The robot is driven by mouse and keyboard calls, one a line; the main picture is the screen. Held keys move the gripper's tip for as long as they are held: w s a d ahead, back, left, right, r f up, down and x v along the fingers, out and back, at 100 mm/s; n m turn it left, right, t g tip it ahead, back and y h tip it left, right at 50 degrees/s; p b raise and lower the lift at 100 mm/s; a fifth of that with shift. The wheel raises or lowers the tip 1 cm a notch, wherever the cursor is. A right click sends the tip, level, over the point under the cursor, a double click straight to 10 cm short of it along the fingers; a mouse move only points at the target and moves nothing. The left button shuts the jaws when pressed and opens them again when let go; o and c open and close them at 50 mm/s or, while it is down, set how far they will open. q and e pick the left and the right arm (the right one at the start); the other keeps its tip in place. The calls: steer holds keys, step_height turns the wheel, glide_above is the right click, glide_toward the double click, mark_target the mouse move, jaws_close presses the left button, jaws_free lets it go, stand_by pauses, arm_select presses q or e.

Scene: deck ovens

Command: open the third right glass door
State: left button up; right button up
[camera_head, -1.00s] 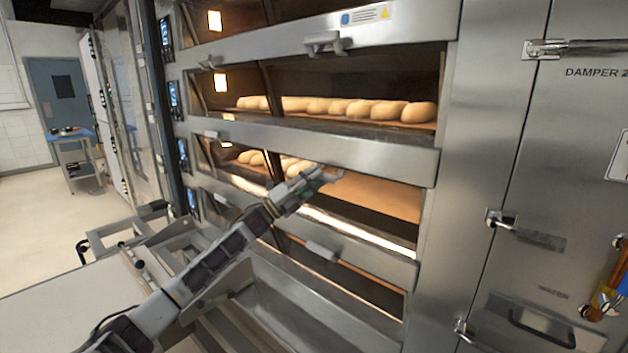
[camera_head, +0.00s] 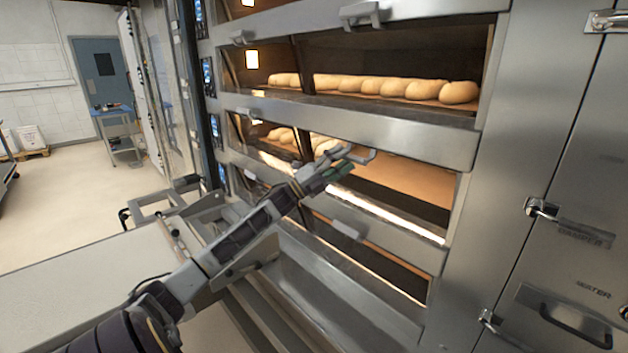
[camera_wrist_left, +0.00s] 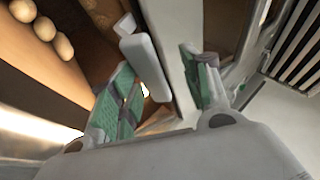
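The oven's glass doors stack vertically. The one at my left gripper has a steel front bar (camera_head: 405,138) with a pale handle (camera_head: 362,155), below the deck with the upper row of loaves. My left gripper (camera_head: 338,168) is at this handle, its fingers partly covering it. In the left wrist view the handle (camera_wrist_left: 147,65) lies between two green-padded fingers (camera_wrist_left: 160,92), which stand apart with a gap beside the handle. Firm contact cannot be told. My right gripper is in neither view.
Loaves (camera_head: 390,88) lie in the deck above and more (camera_head: 283,136) behind the bar. Another handle (camera_head: 345,229) sits on the bar below. A steel cabinet (camera_head: 560,150) stands right. A pale loading surface (camera_head: 90,270) lies at lower left. Open floor is at far left.

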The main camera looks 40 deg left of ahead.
arm_select(q)
steer(key=v, duration=1)
steer(key=shift+s+a+f, duration=0.15)
steer(key=shift+s+a, duration=0.05)
steer(key=shift+s, duration=0.1)
stand_by(0.4)
